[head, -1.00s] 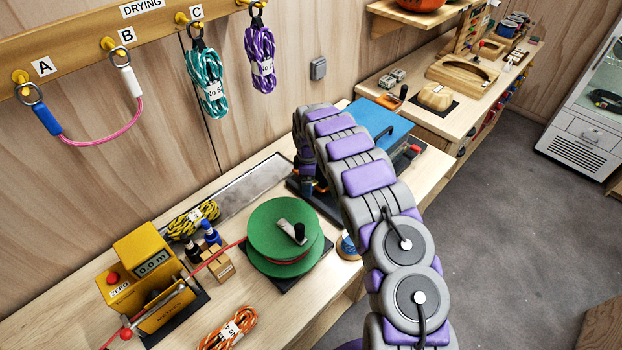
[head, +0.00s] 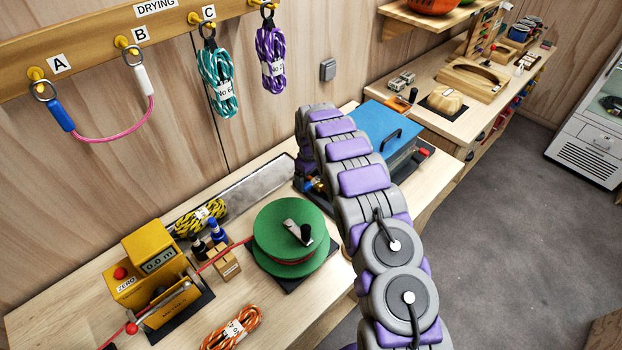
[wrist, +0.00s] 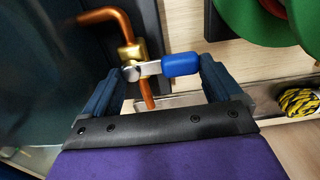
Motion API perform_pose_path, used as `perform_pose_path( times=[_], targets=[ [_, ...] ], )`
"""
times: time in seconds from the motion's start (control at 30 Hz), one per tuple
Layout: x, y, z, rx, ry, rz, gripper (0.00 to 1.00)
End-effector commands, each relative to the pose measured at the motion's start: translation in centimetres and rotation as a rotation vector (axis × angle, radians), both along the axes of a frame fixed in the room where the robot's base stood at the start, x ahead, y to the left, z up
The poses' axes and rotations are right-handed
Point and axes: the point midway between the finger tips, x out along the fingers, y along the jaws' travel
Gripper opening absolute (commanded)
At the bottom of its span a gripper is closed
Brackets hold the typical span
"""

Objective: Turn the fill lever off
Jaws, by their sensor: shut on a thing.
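The fill lever (wrist: 181,64) shows in the wrist view as a silver arm with a blue grip. It lies crosswise in the picture, on a brass valve (wrist: 130,52) fitted to a copper pipe (wrist: 108,17). My gripper (wrist: 157,72) has one dark finger at each end of the lever and is shut on it. In the head view a blue-lidded tank (head: 385,128) stands behind my arm. My arm hides most of the lever and the gripper there.
A green rope reel (head: 291,238), a yellow length meter (head: 152,275) and an orange rope coil (head: 232,327) share the bench. A yellow rope bundle (head: 200,217) lies by the wall. Ropes hang from the drying rail (head: 90,52). Grey floor (head: 490,220) is open at right.

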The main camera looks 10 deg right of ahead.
Motion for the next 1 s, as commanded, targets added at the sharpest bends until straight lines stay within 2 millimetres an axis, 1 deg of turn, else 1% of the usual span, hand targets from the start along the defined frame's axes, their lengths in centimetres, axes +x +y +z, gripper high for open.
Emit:
perform_pose_path(
  times=[0.03, 0.47, 0.5, 0.57, 0.6, 0.87, 0.97, 1.0],
  targets=[
    [0.3, 0.0, 0.2, 0.000, -0.009, -0.005, 0.38],
    [0.3, 0.0, 0.2, 0.001, -0.009, -0.017, 0.38],
    [0.3, 0.0, 0.2, 0.001, -0.009, -0.017, 0.93],
    [0.3, 0.0, 0.2, 0.001, -0.008, -0.017, 0.99],
    [0.3, 0.0, 0.2, 0.001, -0.008, -0.017, 1.00],
    [0.1, 0.0, 0.4, 0.001, -0.004, -0.016, 1.00],
    [0.2, 0.0, 1.3, 0.000, -0.005, -0.015, 1.00],
    [0.2, 0.0, 1.9, 0.000, -0.005, -0.016, 1.00]
  ],
)
